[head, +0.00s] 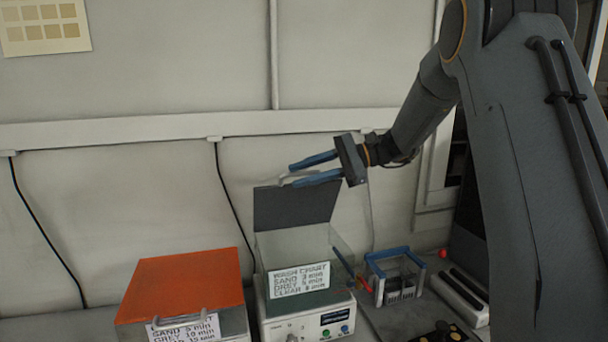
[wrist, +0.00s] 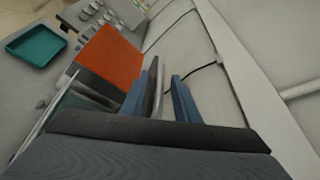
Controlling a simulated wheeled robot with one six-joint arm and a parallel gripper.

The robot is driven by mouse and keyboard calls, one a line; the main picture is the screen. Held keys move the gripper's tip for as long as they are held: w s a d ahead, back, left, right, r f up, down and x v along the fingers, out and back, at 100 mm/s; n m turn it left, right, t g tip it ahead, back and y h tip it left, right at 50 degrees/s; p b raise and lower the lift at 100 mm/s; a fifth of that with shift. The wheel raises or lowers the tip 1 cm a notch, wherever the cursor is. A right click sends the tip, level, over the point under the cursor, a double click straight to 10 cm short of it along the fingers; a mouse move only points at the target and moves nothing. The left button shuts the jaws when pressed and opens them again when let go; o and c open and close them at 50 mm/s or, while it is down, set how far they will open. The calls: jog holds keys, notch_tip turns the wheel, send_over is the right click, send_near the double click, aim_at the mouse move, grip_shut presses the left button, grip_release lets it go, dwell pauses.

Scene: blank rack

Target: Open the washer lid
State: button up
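The washer (head: 295,325) is a white box with a clear tank and a "WASH CHART" label. Its dark grey lid (head: 295,207) stands raised, near upright, at the back of the tank, so the washer is open. My gripper (head: 287,174) is at the lid's top edge, its two blue fingers apart and pointing left. In the wrist view, a pale metal bar (wrist: 158,92), seemingly the lid's handle, shows between the fingers (wrist: 160,98). Gaps show beside the bar, so the fingers do not look clamped on it.
An orange-lidded box (head: 185,282) with a front handle stands shut at left of the washer. A blue-handled basket (head: 395,277) stands to the right. A teal tray (wrist: 36,45) shows in the wrist view. The wall is close behind.

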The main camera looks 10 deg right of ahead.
jog(key=shift+d, duration=0.1)
jog(key=b+v, duration=0.3)
jog(key=v, duration=0.4)
jog(key=shift+d+r, duration=0.15)
jog(key=shift+d, duration=0.1)
